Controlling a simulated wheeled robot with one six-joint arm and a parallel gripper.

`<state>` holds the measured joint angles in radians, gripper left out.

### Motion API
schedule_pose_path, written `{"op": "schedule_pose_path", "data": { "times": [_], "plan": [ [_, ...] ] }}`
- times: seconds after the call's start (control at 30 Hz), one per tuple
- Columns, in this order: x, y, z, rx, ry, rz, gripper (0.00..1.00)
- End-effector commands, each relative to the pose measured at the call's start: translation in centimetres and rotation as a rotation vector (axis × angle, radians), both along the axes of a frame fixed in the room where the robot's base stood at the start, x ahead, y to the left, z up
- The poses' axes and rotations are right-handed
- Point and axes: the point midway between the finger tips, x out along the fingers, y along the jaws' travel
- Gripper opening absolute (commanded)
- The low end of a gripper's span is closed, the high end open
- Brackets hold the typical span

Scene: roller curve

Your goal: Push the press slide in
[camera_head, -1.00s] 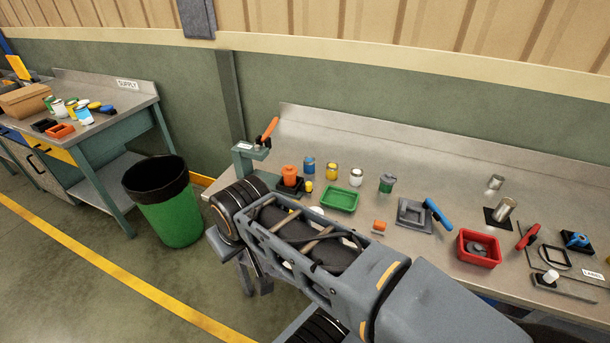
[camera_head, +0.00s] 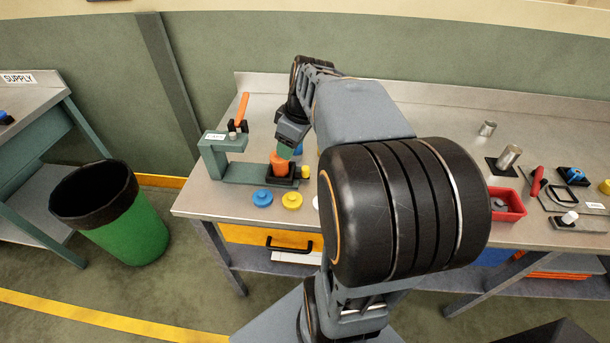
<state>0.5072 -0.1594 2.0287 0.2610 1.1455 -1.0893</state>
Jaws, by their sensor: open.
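The green press (camera_head: 212,158) stands at the left end of the bench, with an orange lever (camera_head: 242,108) raised. Its slide is a dark tray (camera_head: 284,181) at the right of the press base, drawn out from under the press head. A yellow knob (camera_head: 305,171) is at the slide's right end. An orange part (camera_head: 280,163) sits on the slide. My gripper (camera_head: 287,145) is open, pointing down just above the orange part. A green piece (camera_head: 286,152) shows between gripper and orange part. I cannot tell whether they touch.
Blue (camera_head: 262,198) and yellow (camera_head: 292,200) discs lie in front of the slide. My arm hides the middle of the bench. A red bin (camera_head: 507,206) and metal cylinders (camera_head: 508,157) are to the right. A green waste bin (camera_head: 125,225) stands on the floor.

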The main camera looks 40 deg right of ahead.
Motion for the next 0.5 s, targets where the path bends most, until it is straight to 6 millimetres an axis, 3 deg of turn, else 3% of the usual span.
{"op": "schedule_pose_path", "data": {
  "times": [0.03, 0.2, 0.33, 0.5],
  "plan": [
    [0.5, -2.5, -1.6, 0.016, -0.001, 0.037, 0.52],
    [1.1, -8.1, -3.5, 0.049, -0.049, 0.194, 0.52],
    [1.2, -10.5, -4.4, 0.059, -0.084, 0.27, 0.52],
    [1.5, -11.3, -5.8, 0.064, -0.102, 0.312, 0.52]
  ]
}}
